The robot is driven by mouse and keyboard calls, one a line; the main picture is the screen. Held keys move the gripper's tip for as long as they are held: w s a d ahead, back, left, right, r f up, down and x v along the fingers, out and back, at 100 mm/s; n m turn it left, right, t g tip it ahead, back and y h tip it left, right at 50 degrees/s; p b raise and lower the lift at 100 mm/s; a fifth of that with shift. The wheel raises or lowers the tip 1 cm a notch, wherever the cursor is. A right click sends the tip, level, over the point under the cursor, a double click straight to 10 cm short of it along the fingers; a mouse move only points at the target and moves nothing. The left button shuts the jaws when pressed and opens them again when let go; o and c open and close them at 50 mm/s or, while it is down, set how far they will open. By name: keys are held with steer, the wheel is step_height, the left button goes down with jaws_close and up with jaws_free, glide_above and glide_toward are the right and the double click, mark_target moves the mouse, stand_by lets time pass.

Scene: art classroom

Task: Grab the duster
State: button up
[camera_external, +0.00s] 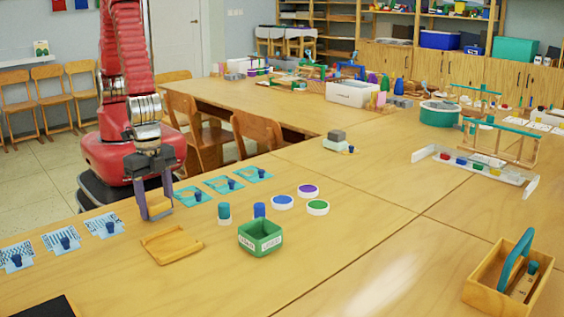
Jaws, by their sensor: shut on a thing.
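My gripper (155,200) is at the left part of the table, fingers pointing down. It is shut on a small block, the duster (158,209), whose tan and greyish lower part shows between the fingertips. The fingers hide much of it. It appears near table height, and I cannot tell whether it touches the table. A shallow wooden tray (172,246) lies just in front of it and looks empty.
Blue stencil cards with knobs (222,184) lie right of my gripper, with striped cards (61,239) to its left. A green box (260,237), small cylinders (224,212) and round lids (283,202) stand nearby. A wooden caddy (508,281) is front right. The front middle is clear.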

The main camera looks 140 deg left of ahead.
mark_target(156, 200)
steer(key=shift+r, duration=0.1)
steer(key=shift+c, duration=0.2)
step_height(156, 200, up, 10)
steer(key=shift+f, duration=0.1)
stand_by(0.5)
